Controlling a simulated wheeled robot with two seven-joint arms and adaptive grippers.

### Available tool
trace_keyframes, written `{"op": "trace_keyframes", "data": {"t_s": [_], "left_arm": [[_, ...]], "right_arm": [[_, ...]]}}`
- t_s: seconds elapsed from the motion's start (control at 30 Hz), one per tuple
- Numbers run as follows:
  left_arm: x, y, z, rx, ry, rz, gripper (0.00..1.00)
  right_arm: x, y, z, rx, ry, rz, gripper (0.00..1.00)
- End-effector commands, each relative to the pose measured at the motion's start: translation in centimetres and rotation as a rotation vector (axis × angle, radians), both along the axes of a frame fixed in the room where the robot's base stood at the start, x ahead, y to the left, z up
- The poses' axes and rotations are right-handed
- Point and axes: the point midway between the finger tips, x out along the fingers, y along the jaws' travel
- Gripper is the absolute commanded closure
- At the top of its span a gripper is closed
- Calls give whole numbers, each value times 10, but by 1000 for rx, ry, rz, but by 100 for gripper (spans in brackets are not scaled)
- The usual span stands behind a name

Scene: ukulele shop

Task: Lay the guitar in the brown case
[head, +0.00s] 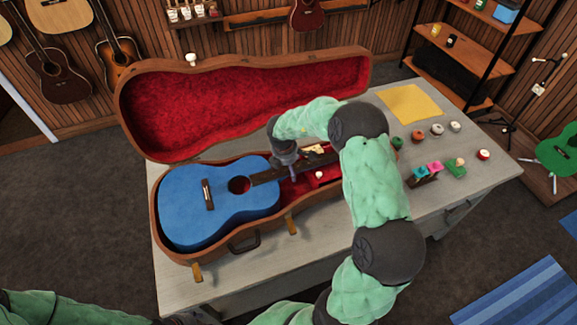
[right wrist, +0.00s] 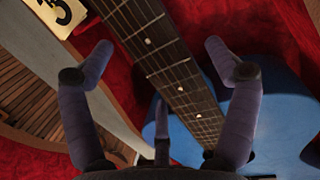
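The blue guitar (head: 222,212) lies face up inside the open brown case (head: 178,256), its body at the left end and its neck running right. The case's red-lined lid (head: 240,100) stands open at the back. My right gripper (head: 288,172) is over the guitar's neck. In the right wrist view, the fingers of that gripper (right wrist: 160,60) are spread on both sides of the dark fretboard (right wrist: 165,55), with gaps showing, so it is open.
The case rests on a grey table (head: 290,270). A yellow cloth (head: 411,104) and several small items, such as a green block (head: 455,167) and a red-and-white roll (head: 483,154), lie on its right side. A shelf (head: 470,50) stands behind. A numbered card (right wrist: 58,14) lies near the neck.

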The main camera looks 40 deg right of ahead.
Motion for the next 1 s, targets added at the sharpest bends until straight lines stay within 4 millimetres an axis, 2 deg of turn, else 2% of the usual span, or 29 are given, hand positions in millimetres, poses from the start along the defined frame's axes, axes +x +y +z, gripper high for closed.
{"op": "trace_keyframes", "data": {"t_s": [0.17, 0.33, 0.7, 0.9, 1.0], "left_arm": [[0, 0, 0, 0, 0, 0, 60], [0, 0, 0, 0, 0, 0, 60], [0, 0, 0, 0, 0, 0, 60], [0, 0, 0, 0, 0, 0, 60], [0, 0, 0, 0, 0, 0, 60]], "right_arm": [[-3, 2, -4, 3, 9, 2, 12], [-2, 3, 8, 1, 3, 2, 12], [-5, 15, 77, 1, -1, 1, 12], [-7, 21, 105, 1, 0, 1, 12], [-8, 22, 112, 0, 1, 1, 12]]}}
